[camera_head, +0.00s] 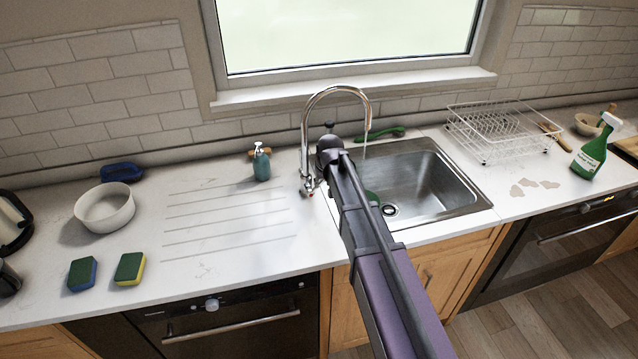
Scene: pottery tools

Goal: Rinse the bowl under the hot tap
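A white round bowl (105,209) stands upright on the counter at the left, well apart from my arm. A smaller beige bowl (588,124) sits at the far right. The chrome tap (338,90) arches over the steel sink (430,185), and a thin stream of water seems to fall from its spout. My arm reaches up from the bottom to the tap's base. My gripper (328,150) is at the arm's far end, beside the tap column; its fingers are hidden or too small to tell. The tap's lower fitting shows a red mark.
A soap bottle (261,162) stands left of the tap. Two sponges (130,268) and a blue item (122,172) lie near the white bowl. A wire dish rack (500,130) and green spray bottle (594,150) are at the right. The ribbed drainer (228,222) is clear.

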